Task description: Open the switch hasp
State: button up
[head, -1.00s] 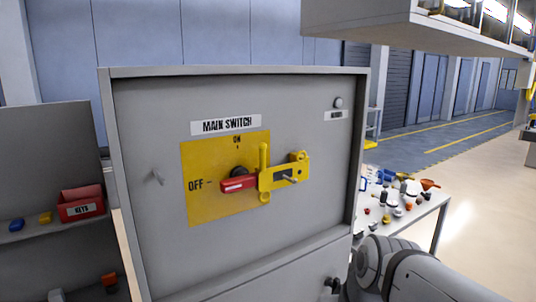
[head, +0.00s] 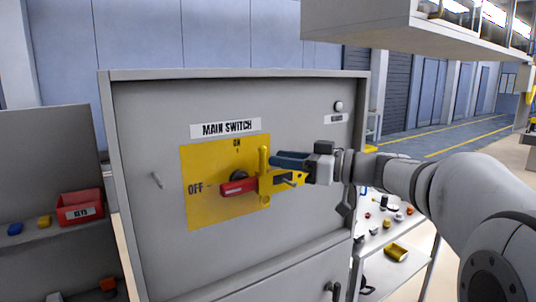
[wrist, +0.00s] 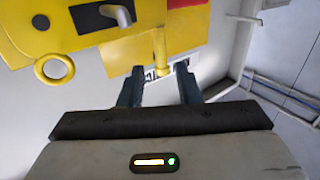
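The yellow switch hasp (head: 267,182) is on the cabinet front, right of the red switch handle (head: 238,187), which points left at OFF. Its upright yellow bar (head: 263,160) stands at its left end. A grey staple (head: 289,183) sticks out through the hasp's slot. In the wrist view the staple (wrist: 120,14) and a yellow ring (wrist: 54,68) show. My gripper (head: 274,159) is at the hasp's upper edge, fingers pointing left. In the wrist view my gripper (wrist: 156,76) is open, with the yellow bar (wrist: 160,48) ahead between its fingertips. I cannot tell whether they touch.
A red keys bin (head: 79,207) sits on a shelf at left. A table with loose parts stands at right, below my arm. A wall cupboard (head: 400,25) hangs above.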

aim_at(262, 173)
jog(key=p+x, duration=0.1)
jog(key=x, duration=0.4)
jog(key=shift+w+a+p, duration=0.1)
jog(key=shift+a+p, duration=0.15)
jog(key=shift+p, duration=0.1)
grip_shut()
